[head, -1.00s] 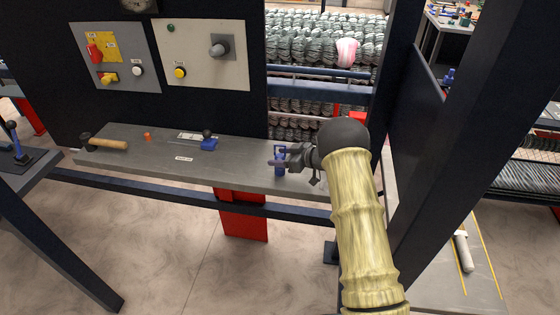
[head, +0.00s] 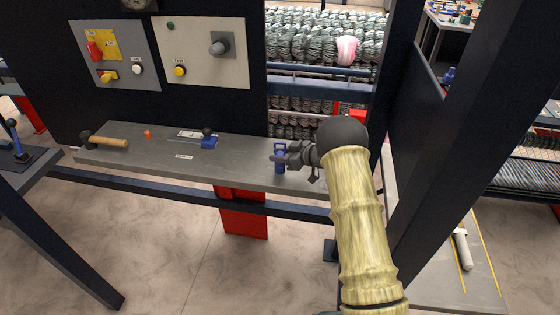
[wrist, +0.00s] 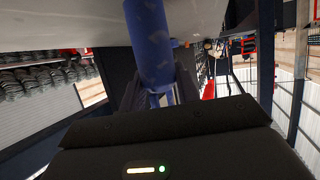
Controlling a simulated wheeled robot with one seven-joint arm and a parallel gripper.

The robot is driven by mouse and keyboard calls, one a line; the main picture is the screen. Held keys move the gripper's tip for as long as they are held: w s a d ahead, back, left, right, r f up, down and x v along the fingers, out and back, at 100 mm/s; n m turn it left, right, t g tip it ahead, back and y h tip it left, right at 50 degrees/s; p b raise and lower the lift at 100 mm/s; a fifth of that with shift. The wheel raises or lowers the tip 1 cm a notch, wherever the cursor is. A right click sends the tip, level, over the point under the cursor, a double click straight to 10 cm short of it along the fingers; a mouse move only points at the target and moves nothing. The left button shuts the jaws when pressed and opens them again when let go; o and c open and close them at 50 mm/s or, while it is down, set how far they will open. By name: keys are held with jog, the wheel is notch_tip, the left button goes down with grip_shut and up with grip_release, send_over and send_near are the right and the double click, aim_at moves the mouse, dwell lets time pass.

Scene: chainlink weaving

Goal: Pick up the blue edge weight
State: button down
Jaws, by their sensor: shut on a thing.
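The blue edge weight (head: 280,167) is a small blue cylinder with a handle loop on top. It stands upright at the right part of the grey bench (head: 240,176). My gripper (head: 281,158) reaches it from the right and is shut on its handle. In the wrist view the blue cylinder of the weight (wrist: 149,45) is large and close, between my fingers (wrist: 158,92). I cannot tell whether its base touches the bench.
A wooden-handled hammer (head: 108,143), an orange piece (head: 147,134) and a blue tool with a black knob (head: 209,140) lie on the bench to the left. A control panel (head: 205,53) is behind. A dark post (head: 455,130) stands close on the right.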

jog(key=shift+r, duration=0.1)
notch_tip(320, 180, up, 10)
jog(key=shift+f+b, duration=0.1)
jog(key=shift+b, duration=0.8)
jog(key=c, duration=1.6)
grip_release()
grip_shut()
jog(key=shift+d, duration=0.1)
